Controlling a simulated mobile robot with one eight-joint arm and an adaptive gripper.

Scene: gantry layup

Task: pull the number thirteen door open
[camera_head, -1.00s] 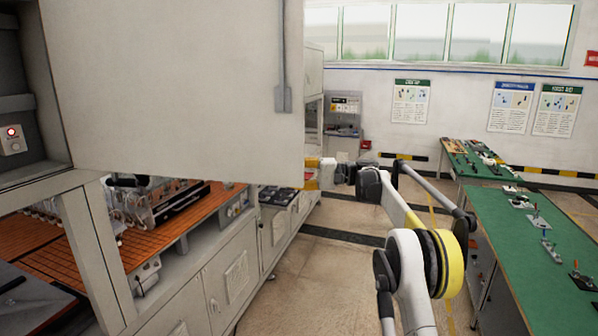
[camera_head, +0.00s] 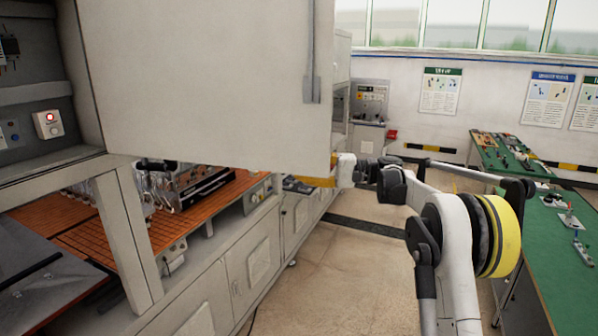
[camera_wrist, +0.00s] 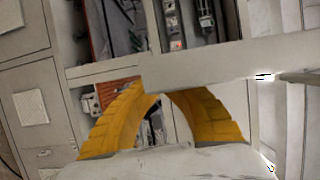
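A large pale grey door panel (camera_head: 210,80) stands swung out from the cabinet at upper left; a long grey bar handle (camera_head: 311,75) runs down near its right edge. No number shows on it. My gripper (camera_head: 322,182) is at the door's lower right corner, its yellow fingers partly hidden by the panel. In the wrist view, the yellow fingers of my gripper (camera_wrist: 156,94) curve inward and their tips come together beside the edge of a pale panel (camera_wrist: 205,66), which seems to be the door. I see nothing clearly held between them.
Below the door is an open bay with an orange slatted bed (camera_head: 60,215) and machinery. Lower cabinets (camera_head: 250,265) run along its front. A green-topped bench (camera_head: 560,250) stands at right beyond my arm. Bare floor (camera_head: 335,275) lies between. A red-lit switch box (camera_head: 48,124) is inside the cabinet.

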